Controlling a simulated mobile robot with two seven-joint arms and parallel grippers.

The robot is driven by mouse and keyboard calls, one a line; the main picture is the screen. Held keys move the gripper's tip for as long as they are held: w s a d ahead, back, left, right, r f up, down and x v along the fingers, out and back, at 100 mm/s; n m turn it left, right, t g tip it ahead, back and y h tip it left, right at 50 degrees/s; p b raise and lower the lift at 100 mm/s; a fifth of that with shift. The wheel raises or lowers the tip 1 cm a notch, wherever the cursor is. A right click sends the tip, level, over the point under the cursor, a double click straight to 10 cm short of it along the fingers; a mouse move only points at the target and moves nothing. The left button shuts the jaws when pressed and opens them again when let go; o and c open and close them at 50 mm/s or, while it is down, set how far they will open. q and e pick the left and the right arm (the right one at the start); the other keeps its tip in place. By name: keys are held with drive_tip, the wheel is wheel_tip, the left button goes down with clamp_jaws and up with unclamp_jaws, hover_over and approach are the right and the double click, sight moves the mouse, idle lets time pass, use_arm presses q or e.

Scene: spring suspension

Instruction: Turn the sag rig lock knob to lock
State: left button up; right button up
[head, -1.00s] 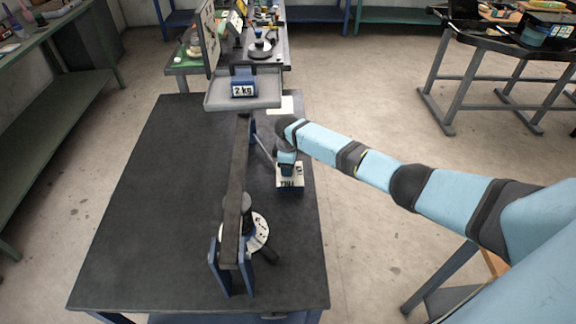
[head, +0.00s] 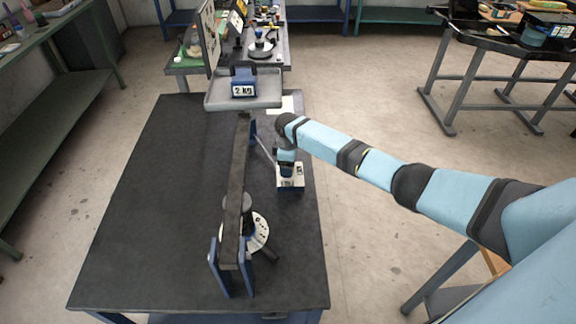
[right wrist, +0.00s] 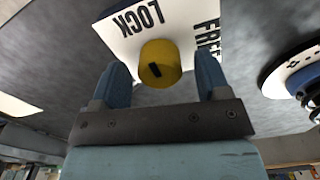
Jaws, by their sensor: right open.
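The lock knob (right wrist: 160,64) is a yellow round knob with a dark mark, standing on a white plate (right wrist: 118,42) printed LOCK and FREE in the right wrist view. In the head view the plate's blue-sided box (head: 291,187) sits on the dark table, and my gripper hides the knob there. My right gripper (right wrist: 160,78) is open, with one blue finger on each side of the knob. I cannot tell whether the fingers touch it. The dark mark on the knob slants, and its exact setting is hard to tell. My left gripper is not in view.
The sag rig's long dark beam (head: 236,190) stands left of the box. A tray (head: 270,103) carrying a 2 kg weight (head: 243,82) is at its far end. A round white dial base (head: 260,232) is nearer. The table's (head: 150,200) left side is clear.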

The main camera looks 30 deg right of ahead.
wheel_tip(320, 180, up, 13)
idle(0.3)
idle(0.4)
